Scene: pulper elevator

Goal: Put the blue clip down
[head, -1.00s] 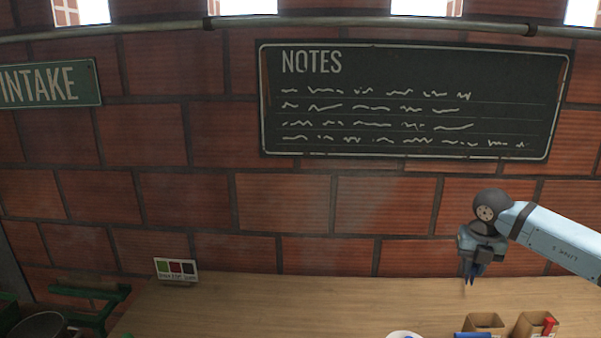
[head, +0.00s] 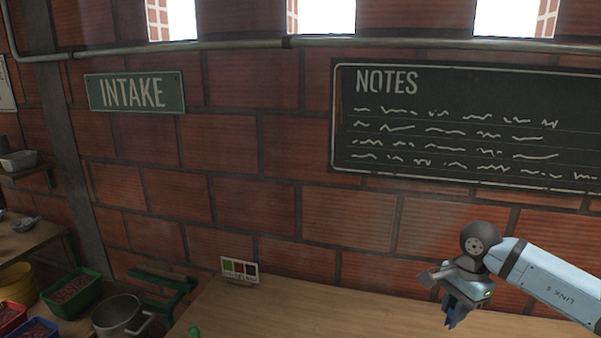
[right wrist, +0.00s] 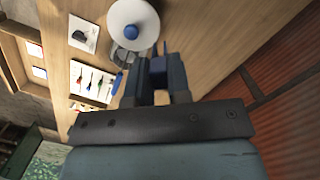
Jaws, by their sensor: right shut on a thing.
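My right gripper (head: 452,317) hangs above the wooden table (head: 290,312) near the right of the head view, fingers pointing down. It is shut on a small blue piece, which I take to be the blue clip (right wrist: 158,67), seen between the dark fingers in the right wrist view. The clip is hard to tell from the fingertips in the head view. In the right wrist view the table lies beyond the fingers, and the clip appears clear of it. My left gripper is not in view.
The right wrist view shows a white round dish (right wrist: 120,28) with a blue knob and picture cards (right wrist: 84,33). In the head view, a colour card (head: 239,269) stands at the table's back edge. A metal pot (head: 118,314) and green crate (head: 72,293) stand left. The visible tabletop is mostly clear.

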